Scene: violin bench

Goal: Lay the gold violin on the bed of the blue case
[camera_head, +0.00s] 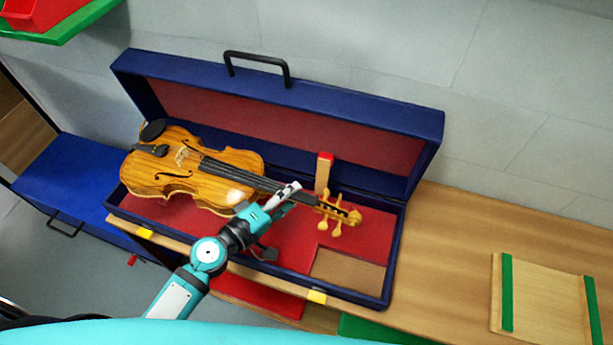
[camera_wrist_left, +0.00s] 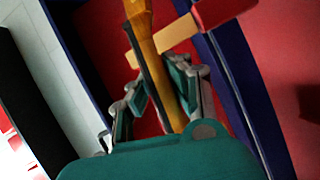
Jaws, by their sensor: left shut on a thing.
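The gold violin (camera_head: 222,186) is over the open blue case (camera_head: 345,292), its body at the left and its scroll at the right. The body overlaps the case's left end in the head view; I cannot tell whether it touches the red bed (camera_head: 285,237). My left gripper (camera_head: 282,198) is shut on the violin's neck. In the left wrist view the gold neck (camera_wrist_left: 167,80) runs between the fingers of the left gripper (camera_wrist_left: 158,92). Part of the neck is hidden behind the gripper. My right gripper is not in view.
A wooden post with a red top (camera_head: 324,160) stands in the case near the neck. The raised lid (camera_head: 290,100) closes off the back. A closed blue case (camera_head: 62,180) is at the left. A wooden board with green strips (camera_head: 545,300) lies on the bench at the right.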

